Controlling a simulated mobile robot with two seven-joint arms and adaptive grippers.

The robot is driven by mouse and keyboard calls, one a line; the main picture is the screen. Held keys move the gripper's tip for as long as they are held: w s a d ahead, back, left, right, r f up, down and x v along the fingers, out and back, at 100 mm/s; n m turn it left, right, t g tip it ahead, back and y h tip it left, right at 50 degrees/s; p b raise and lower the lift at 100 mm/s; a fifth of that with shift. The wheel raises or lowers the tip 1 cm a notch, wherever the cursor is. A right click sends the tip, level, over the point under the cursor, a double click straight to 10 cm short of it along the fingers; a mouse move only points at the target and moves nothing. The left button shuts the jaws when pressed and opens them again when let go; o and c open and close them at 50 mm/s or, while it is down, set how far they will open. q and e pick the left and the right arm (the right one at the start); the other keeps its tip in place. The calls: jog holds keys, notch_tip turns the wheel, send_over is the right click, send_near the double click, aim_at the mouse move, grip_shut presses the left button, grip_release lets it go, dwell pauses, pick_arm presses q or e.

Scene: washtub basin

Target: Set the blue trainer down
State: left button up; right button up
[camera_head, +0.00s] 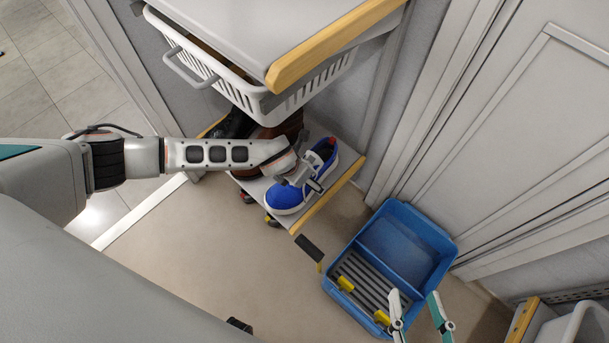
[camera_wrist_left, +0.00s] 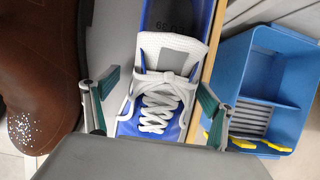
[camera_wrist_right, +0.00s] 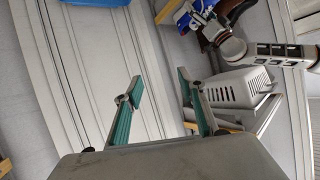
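The blue trainer (camera_head: 285,196) has a white sole and white laces. It sits on a low shelf board (camera_head: 325,204) with a yellow front edge. My left gripper (camera_head: 302,178) is over the trainer's laces. In the left wrist view its two fingers (camera_wrist_left: 155,92) stand apart, one on each side of the laced part of the trainer (camera_wrist_left: 158,105). I cannot tell whether either finger touches it. My right gripper (camera_head: 416,299) is open and empty, in front of the blue tub. Its spread fingers also show in the right wrist view (camera_wrist_right: 158,85).
A brown leather shoe (camera_wrist_left: 35,70) stands left of the trainer on the board. A white basket (camera_head: 255,92) hangs above it, under a wood-edged top (camera_head: 325,45). A blue two-part tub (camera_head: 408,222) with a grey ribbed bottom and yellow clips stands to the right. Grey panels are behind.

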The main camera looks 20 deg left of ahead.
aim_at(273, 203)
pick_arm(q)
jog(key=r, duration=0.1)
jog(key=r+p, duration=0.1)
jog(key=r, duration=0.1)
jog(key=r+p, duration=0.1)
jog(key=shift+s+a+r, duration=0.2)
jog(key=shift+a+r, duration=0.05)
jog(key=shift+s+a+p, duration=0.4)
jog(key=shift+s+p, duration=0.2)
jog(key=shift+s, duration=0.2)
jog(key=s+a+p, duration=0.1)
jog(key=s+p, duration=0.1)
jog(key=s, duration=0.1)
jog(key=s+a+p, duration=0.1)
jog(key=s+p, duration=0.1)
jog(key=s, duration=0.1)
jog(key=s+a+f+p, duration=0.1)
jog(key=s+p, duration=0.2)
jog(key=shift+s, duration=0.15)
jog(key=shift+s+a+f, duration=0.1)
jog(key=shift+s+f, duration=0.25)
jog(key=shift+s, duration=0.25)
pick_arm(e)
jog(key=s+d+f+n+g+h, duration=0.1)
jog(key=s+d+f+n+h, duration=0.1)
jog(key=d, duration=0.5)
jog(key=shift+s+f+g, duration=0.3)
jog(key=shift+s+f, duration=0.1)
jog(key=shift+f, duration=0.25)
